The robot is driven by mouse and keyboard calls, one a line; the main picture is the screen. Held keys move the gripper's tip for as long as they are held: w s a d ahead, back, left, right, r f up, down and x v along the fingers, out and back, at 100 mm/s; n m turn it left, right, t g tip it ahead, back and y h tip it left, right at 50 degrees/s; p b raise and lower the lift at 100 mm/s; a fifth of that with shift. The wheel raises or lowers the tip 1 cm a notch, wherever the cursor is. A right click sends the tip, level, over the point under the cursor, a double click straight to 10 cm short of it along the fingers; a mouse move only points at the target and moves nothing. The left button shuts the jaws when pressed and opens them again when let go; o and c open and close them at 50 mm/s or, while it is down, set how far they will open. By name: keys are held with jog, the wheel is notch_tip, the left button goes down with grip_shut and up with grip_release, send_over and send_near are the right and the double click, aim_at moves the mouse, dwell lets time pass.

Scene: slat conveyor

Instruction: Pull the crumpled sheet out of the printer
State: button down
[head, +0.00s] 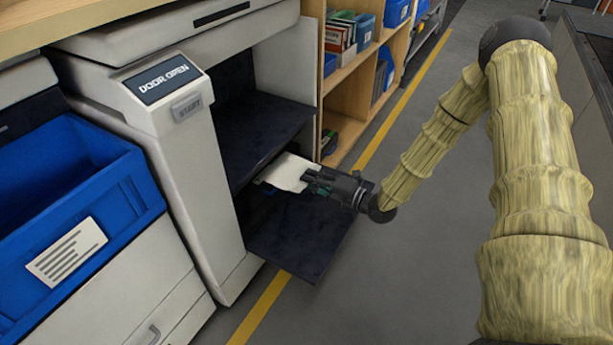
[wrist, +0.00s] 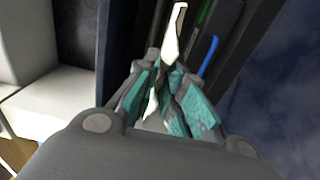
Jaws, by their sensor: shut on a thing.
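The printer (head: 190,180) stands at the left in the head view, with a display reading "DOOR OPEN". Its dark door (head: 300,240) is folded down, baring the dark inside. The white sheet (head: 288,172) sticks out of the opening above the lowered door. My gripper (head: 312,181) is at the sheet's near edge and is shut on it. In the wrist view the sheet (wrist: 174,35) shows edge-on as a narrow white strip between the teal finger pads of my gripper (wrist: 165,90). The sheet's far end is hidden inside the printer.
A blue bin (head: 75,195) with a label is at the left. A wooden shelf (head: 345,85) with books and blue boxes stands behind the printer. In the wrist view, a blue part (wrist: 209,57) lies beside the sheet. Grey floor with a yellow line is clear to the right.

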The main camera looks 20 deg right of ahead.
jog(key=p+v, duration=0.2)
jog(key=v, duration=0.6)
jog(key=shift+p, duration=0.3)
dwell(0.4)
